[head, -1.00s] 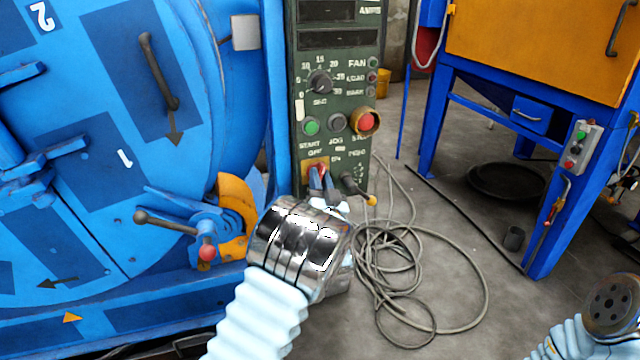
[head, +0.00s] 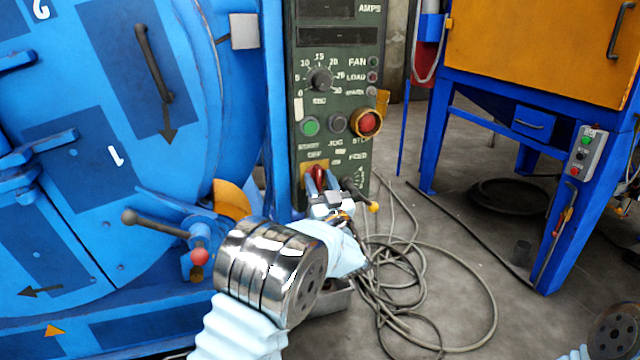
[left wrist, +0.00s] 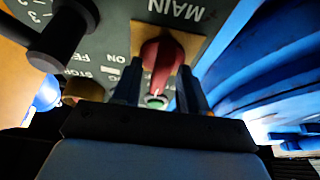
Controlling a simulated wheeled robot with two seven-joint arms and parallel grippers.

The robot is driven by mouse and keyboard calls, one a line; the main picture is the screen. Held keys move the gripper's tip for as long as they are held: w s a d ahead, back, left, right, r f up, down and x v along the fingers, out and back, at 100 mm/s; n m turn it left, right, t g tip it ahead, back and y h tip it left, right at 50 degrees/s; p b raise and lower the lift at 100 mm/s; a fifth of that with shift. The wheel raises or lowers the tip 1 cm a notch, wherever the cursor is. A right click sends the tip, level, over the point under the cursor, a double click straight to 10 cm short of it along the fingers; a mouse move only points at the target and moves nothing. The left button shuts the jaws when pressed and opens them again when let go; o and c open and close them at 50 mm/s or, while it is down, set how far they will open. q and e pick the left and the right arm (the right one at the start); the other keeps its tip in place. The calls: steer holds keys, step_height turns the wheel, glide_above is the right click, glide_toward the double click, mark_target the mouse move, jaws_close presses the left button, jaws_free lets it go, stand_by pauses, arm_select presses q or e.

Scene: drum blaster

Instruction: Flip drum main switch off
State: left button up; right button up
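The drum main switch (head: 318,174) is a red knob on a yellow-orange plate low on the green control panel (head: 338,90). In the left wrist view the red knob (left wrist: 162,60) sits under the upside-down word MAIN. My left gripper (head: 321,182) is at the switch. In the left wrist view, its two dark fingers (left wrist: 160,82) stand apart, one on each side of the knob. Small gaps seem to show between fingers and knob; I cannot tell whether either finger touches it. My right gripper is not in view; part of my right arm shows at the bottom right corner.
Coiled cables (head: 420,262) lie on the floor. A blue-and-orange cabinet (head: 535,50) stands right.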

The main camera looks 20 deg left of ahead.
arm_select(q)
steer(key=v, duration=1.4)
steer(key=shift+w, duration=0.1)
